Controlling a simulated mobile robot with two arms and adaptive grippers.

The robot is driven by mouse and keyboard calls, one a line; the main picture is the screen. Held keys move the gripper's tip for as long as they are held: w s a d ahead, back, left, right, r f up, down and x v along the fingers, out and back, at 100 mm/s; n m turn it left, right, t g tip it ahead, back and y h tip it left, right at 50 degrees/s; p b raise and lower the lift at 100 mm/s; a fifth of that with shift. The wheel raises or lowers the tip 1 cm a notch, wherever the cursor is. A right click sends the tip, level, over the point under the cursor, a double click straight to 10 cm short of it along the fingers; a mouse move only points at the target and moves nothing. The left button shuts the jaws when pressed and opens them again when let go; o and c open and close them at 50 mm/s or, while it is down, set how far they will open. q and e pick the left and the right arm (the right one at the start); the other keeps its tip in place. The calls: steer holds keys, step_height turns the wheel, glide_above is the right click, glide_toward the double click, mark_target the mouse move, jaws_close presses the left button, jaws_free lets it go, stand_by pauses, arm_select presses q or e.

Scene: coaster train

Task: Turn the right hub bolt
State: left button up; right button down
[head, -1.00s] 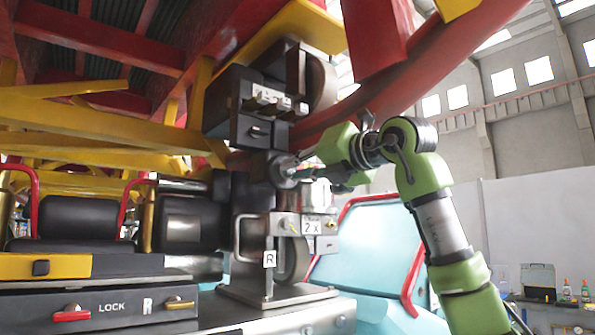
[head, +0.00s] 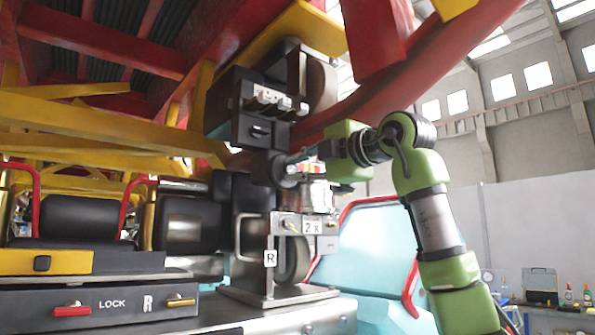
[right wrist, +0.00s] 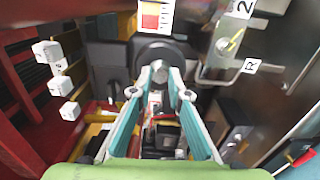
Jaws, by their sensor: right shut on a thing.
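The right hub (head: 277,170) is a dark round boss on the side of the wheel carrier, below the upper black block. In the right wrist view the hub bolt (right wrist: 158,70) is a small grey metal head at the centre of the dark round hub (right wrist: 165,51). My right gripper (right wrist: 160,82) is shut on the bolt, its two teal-sided fingers converging from below. In the head view my right gripper (head: 304,157) reaches the hub from the right, and the bolt is mostly hidden. My left gripper is not in view.
Below the hub are a plate marked "2 x" (head: 312,227), a tag marked R (head: 270,258) and a lower wheel (head: 293,260). The upper block carries several small white blocks (head: 270,98). A red rail (head: 425,75) curves above my arm.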

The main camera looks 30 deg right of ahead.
steer(key=m+b, duration=0.1)
steer(key=m, duration=0.4)
steer(key=shift+f+m, duration=0.1)
steer(key=shift+m, duration=0.3)
steer(key=shift+m, duration=0.3)
steer(key=c, duration=1.9)
jaws_free()
steer(key=s, duration=0.8)
steer(key=s+d, duration=0.1)
steer(key=s, duration=0.3)
